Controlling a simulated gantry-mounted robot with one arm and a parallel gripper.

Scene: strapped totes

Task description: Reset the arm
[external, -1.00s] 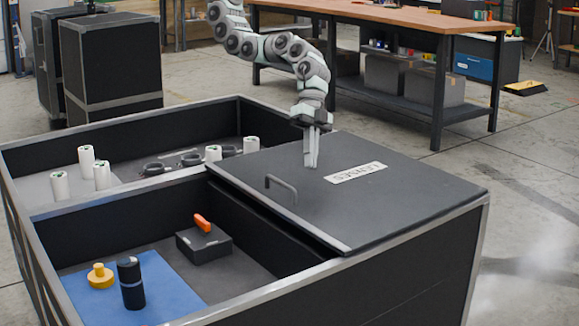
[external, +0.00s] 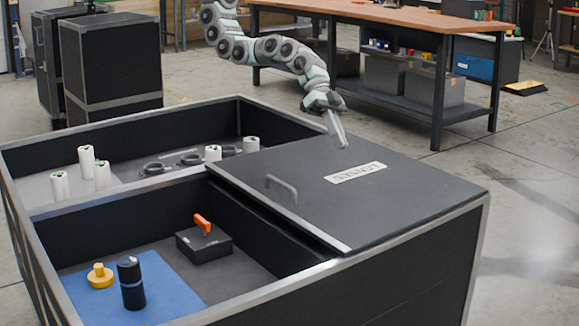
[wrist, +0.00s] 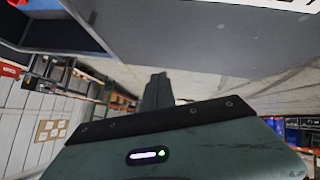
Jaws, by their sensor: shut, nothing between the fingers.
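My gripper (external: 342,146) is above the black lid marked LENSES (external: 420,199), near its label (external: 356,172). Its fingers are together and hold nothing, and they tilt down to the right. I cannot tell how far the tips are from the lid. In the wrist view the dark fingers (wrist: 157,92) point away from the camera, and the view is tilted. The lid covers the right part of the large black tote (external: 425,262). A grey handle (external: 282,188) stands on the lid.
Several white cylinders (external: 86,158) and dark rings stand in the back compartment. A workbench (external: 400,18) is behind.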

